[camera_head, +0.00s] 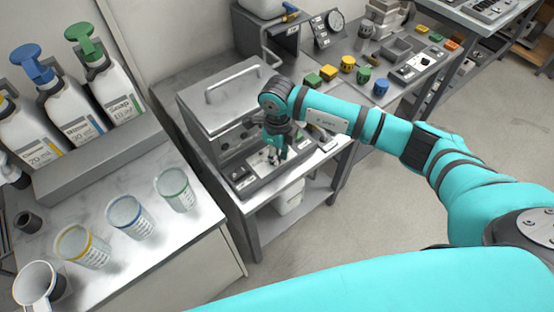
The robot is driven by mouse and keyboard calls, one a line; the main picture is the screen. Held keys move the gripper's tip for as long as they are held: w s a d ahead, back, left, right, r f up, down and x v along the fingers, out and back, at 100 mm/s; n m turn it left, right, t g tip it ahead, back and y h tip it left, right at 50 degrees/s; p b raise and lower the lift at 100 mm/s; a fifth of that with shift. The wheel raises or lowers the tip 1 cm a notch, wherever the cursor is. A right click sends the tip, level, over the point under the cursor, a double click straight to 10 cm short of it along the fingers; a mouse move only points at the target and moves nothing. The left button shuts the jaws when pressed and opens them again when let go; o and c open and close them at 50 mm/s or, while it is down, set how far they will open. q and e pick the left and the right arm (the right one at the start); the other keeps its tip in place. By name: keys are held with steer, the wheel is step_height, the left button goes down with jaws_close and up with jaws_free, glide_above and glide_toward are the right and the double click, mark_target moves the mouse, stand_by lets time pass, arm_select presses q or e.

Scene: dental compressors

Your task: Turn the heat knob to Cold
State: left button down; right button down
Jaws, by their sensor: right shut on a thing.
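My right gripper (276,152) points down at the front control panel (258,187) of the grey metal box machine (228,95) on the middle bench. Its fingers are shut on a small part of the panel, which looks like the heat knob. The fingers and wrist hide most of that knob, and its setting cannot be read. Small dark switches sit on the panel to the left of the fingers. The machine's lid, with a bar handle (234,80), is down. My left gripper is not in view.
At left, a counter holds several clear cups (125,217) with coloured rims and several pump bottles (66,105). Grey floor (400,190) is open at right.

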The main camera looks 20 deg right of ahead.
steer(key=n+b, duration=0.1)
steer(key=b, duration=0.1)
steer(key=n+b, duration=0.1)
steer(key=n, duration=0.1)
steer(key=n+b, duration=0.2)
steer(key=shift+w+d+f+b, duration=0.1)
steer(key=shift+w+f+b, duration=0.15)
steer(key=shift+b, duration=0.1)
steer(key=shift+r+n+b, duration=0.25)
steer(key=shift+n+b, duration=0.85)
steer(key=c, duration=1.3)
jaws_free()
steer(key=shift+r, duration=0.1)
step_height(320, 180, up, 12)
steer(key=shift+f, duration=0.1)
